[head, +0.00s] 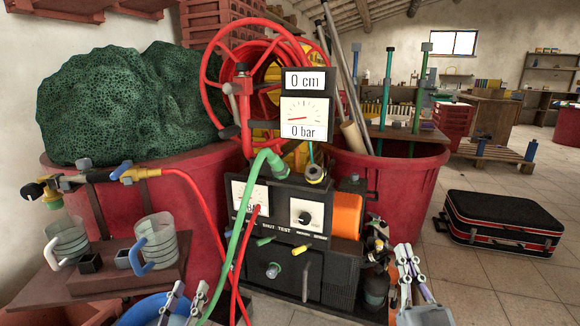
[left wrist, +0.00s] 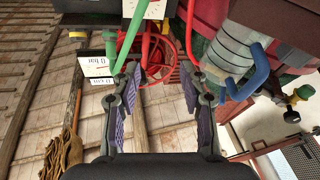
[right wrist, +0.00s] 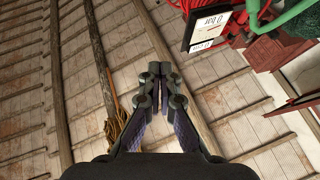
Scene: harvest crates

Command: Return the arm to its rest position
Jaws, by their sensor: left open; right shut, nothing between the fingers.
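My right gripper (head: 408,256) is at the lower right of the head view, in front of the red tub on the right. It is shut and empty. In the right wrist view its fingertips (right wrist: 161,78) meet, with only the roof behind them.
Two measuring jugs (head: 157,243) stand on a wooden shelf (head: 100,280) at left. A red hose (head: 215,215) and a green hose (head: 250,210) hang by the test unit. A red tub (head: 395,200) stands behind; a black suitcase (head: 500,222) lies on the tiled floor at right.

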